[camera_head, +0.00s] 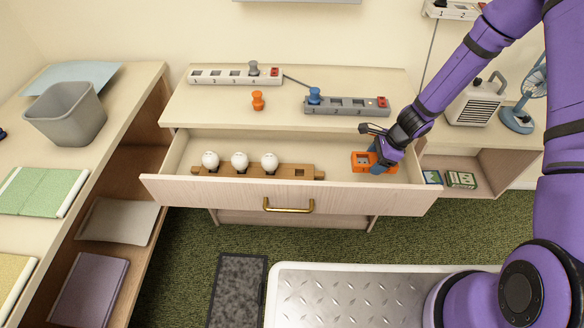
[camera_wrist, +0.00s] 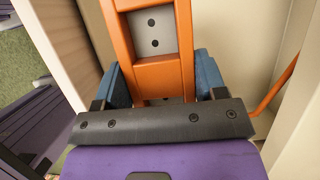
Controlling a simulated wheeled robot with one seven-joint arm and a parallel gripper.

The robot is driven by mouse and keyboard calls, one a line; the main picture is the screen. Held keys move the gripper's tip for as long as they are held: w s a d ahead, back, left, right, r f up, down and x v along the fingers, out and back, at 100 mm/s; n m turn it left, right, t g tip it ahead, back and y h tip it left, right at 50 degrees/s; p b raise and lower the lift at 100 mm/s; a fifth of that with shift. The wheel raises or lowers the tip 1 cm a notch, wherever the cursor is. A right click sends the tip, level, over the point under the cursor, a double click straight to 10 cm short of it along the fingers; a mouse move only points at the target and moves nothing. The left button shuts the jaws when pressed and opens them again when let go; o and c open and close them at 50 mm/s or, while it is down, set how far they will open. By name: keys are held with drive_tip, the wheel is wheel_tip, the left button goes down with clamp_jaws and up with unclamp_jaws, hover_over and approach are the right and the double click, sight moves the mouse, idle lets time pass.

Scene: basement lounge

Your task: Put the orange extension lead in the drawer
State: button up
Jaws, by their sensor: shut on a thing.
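The orange extension lead (camera_head: 362,161) is inside the open drawer (camera_head: 238,194), at its right end. My gripper (camera_head: 378,160) is shut on it from above. In the wrist view the lead (camera_wrist: 158,75) shows an orange frame with a light socket face and two dark holes, between the blue fingers of my gripper (camera_wrist: 160,85). An orange cord runs at the right of that view. I cannot tell whether the lead touches the drawer floor.
A wooden holder (camera_head: 284,171) with white bulbs lies in the drawer's left and middle. On the cabinet top are a white power strip (camera_head: 225,77), a grey strip (camera_head: 345,107) and an orange plug (camera_head: 258,100). A heater (camera_head: 474,104) and fan (camera_head: 517,119) stand right.

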sight(367, 181)
drive_tip(key=shift+a+f, duration=0.1)
drive_tip(key=shift+f, duration=5.3)
drive_tip(key=o, duration=1.2)
drive_tip(key=shift+f, duration=0.1)
drive_tip(key=v, duration=1.2)
drive_tip(key=shift+r, duration=0.25)
